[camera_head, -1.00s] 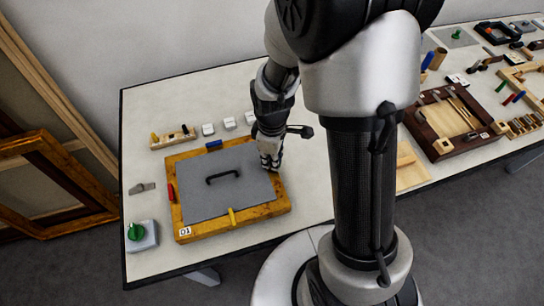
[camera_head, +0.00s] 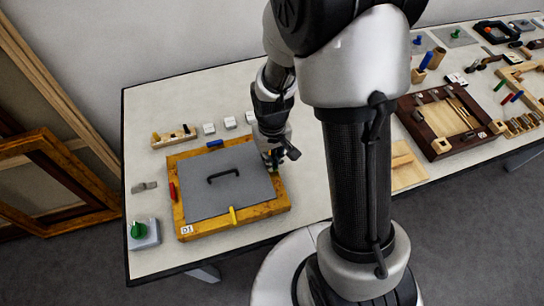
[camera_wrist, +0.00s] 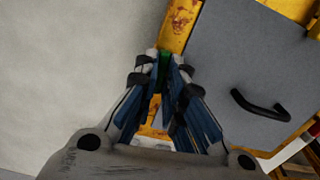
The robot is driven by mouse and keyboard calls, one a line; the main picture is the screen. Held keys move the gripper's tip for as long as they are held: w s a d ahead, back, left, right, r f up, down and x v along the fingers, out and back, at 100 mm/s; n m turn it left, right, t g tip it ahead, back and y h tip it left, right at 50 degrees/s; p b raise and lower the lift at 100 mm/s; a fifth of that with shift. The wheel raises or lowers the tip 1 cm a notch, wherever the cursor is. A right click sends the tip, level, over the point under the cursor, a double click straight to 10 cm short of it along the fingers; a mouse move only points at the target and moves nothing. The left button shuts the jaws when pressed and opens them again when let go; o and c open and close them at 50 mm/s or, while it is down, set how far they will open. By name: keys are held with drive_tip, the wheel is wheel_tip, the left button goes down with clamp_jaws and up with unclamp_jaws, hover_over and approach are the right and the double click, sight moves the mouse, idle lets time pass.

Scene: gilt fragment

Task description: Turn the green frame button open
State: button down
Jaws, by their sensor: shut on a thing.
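The gilt frame (camera_head: 210,231) lies flat on the table with a grey panel (camera_head: 205,200) and a black handle inside it. The green frame button (camera_wrist: 164,66) shows as a small green piece between my fingertips in the wrist view, at the frame's edge. My gripper (camera_wrist: 163,62) is shut on it. In the head view my gripper (camera_head: 273,163) stands at the frame's right side and mostly hides the button. How far the button is turned cannot be told.
A red button (camera_head: 172,191), a blue button (camera_head: 214,144) and a yellow button (camera_head: 233,215) sit on the other sides. A green knob on a grey block (camera_head: 140,232) stands left. White blocks (camera_head: 230,122) lie behind the frame. A dark tray (camera_head: 432,139) is right.

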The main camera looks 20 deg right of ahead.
drive_tip(key=shift+m, duration=0.6)
drive_tip(key=c, duration=1.7)
unclamp_jaws()
drive_tip(key=shift+r, duration=0.1)
wheel_tip(320, 180, up, 12)
drive_tip(key=shift+f, duration=0.1)
